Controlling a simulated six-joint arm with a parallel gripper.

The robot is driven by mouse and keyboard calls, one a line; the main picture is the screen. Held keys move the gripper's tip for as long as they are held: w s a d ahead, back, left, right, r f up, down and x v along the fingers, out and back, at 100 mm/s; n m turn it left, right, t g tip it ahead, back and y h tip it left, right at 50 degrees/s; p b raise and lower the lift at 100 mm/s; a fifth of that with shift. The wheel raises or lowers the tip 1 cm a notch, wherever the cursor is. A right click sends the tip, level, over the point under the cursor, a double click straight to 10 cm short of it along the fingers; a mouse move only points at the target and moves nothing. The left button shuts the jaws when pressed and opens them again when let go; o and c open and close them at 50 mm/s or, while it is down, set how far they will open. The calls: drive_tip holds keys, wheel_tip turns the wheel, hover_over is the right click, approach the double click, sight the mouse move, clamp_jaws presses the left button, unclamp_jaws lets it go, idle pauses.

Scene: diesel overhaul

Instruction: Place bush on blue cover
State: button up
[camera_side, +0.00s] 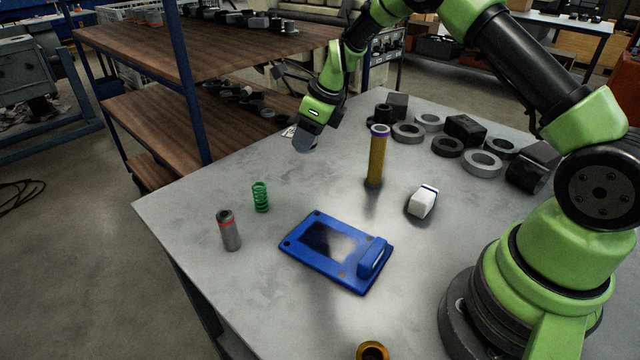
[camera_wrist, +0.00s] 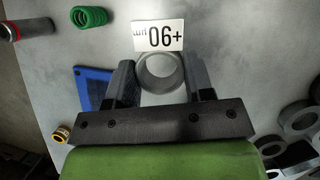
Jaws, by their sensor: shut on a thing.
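My gripper (camera_side: 303,143) is low over the far left part of the table. In the wrist view its two fingers (camera_wrist: 161,82) are shut on a grey ring-shaped bush (camera_wrist: 160,72), one finger at each side. The fingers hide the bush in the side view. The blue cover (camera_side: 322,246) lies flat on the table, well in front of my gripper, with a raised block at its right end. It also shows at the left in the wrist view (camera_wrist: 92,86), partly behind a finger.
A green spring (camera_side: 260,197), a grey cylinder with a red band (camera_side: 229,231), a tall yellow cylinder (camera_side: 377,158), a white block (camera_side: 422,202) and a brass ring (camera_side: 372,351) stand around the cover. Several grey rings (camera_side: 448,147) line the back right. A label card (camera_wrist: 160,36) lies beyond the bush.

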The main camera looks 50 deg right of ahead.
drive_tip(key=s+a+r+n+g+y, duration=0.1)
drive_tip(key=s+a+n+g, duration=0.1)
drive_tip(key=s+a+n, duration=0.4)
drive_tip(key=s+a+r+n+g+y, duration=0.1)
drive_tip(key=s+a+n+g+y, duration=0.15)
drive_tip(key=s+n, duration=0.65)
hover_over(337, 245)
drive_tip(key=d, duration=0.2)
drive_tip(key=shift+m+h, duration=0.4)
drive_tip(key=shift+h, duration=0.05)
drive_tip(key=f, duration=0.5)
drive_tip(key=shift+a+f, duration=0.25)
drive_tip(key=shift+f, duration=2.35)
drive_tip(key=shift+f, duration=0.1)
drive_tip(key=o, duration=0.9)
